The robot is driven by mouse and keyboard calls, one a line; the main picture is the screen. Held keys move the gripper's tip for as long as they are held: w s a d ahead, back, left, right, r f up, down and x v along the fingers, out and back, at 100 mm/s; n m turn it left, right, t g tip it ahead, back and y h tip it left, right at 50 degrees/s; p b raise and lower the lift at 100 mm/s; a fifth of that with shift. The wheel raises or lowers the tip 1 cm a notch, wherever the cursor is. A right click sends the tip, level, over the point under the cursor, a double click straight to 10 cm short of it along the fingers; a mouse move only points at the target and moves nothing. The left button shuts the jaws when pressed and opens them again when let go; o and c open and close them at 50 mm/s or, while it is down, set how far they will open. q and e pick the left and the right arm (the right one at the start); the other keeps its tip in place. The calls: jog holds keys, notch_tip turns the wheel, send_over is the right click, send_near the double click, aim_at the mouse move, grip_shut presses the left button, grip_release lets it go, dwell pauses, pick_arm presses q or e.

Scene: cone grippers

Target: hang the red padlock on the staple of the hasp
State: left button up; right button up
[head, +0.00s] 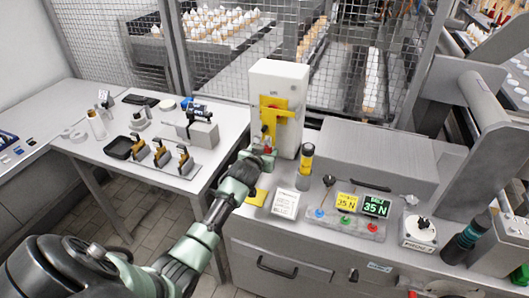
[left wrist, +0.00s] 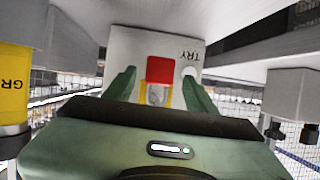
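A white box (head: 289,88) with a yellow hasp (head: 274,108) on its front stands on the bench in the head view. The red padlock (head: 267,149) is small, low at the hasp's front. In the left wrist view the padlock (left wrist: 160,70) shows as a red block with a grey part below it and yellow hasp strips beside it. My left gripper (head: 264,154) is in front of the box. In the left wrist view its green fingers (left wrist: 160,84) stand apart, with gaps on both sides of the padlock. Whether the shackle passes through the staple cannot be told. My right gripper is not in view.
A yellow-and-black cylinder (head: 306,160) stands close right of the gripper. A white card (head: 286,203) and a button panel (head: 344,222) lie nearer the front edge. The left table has several yellow-and-black clamps (head: 161,153). A mesh fence (head: 340,60) stands behind.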

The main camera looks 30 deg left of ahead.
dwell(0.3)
pick_arm(q)
jog(key=shift+s+d, duration=0.1)
jog(key=shift+s, duration=0.15)
jog(key=v, duration=0.7)
jog(key=shift+r, duration=0.2)
jog(key=shift+s, duration=0.15)
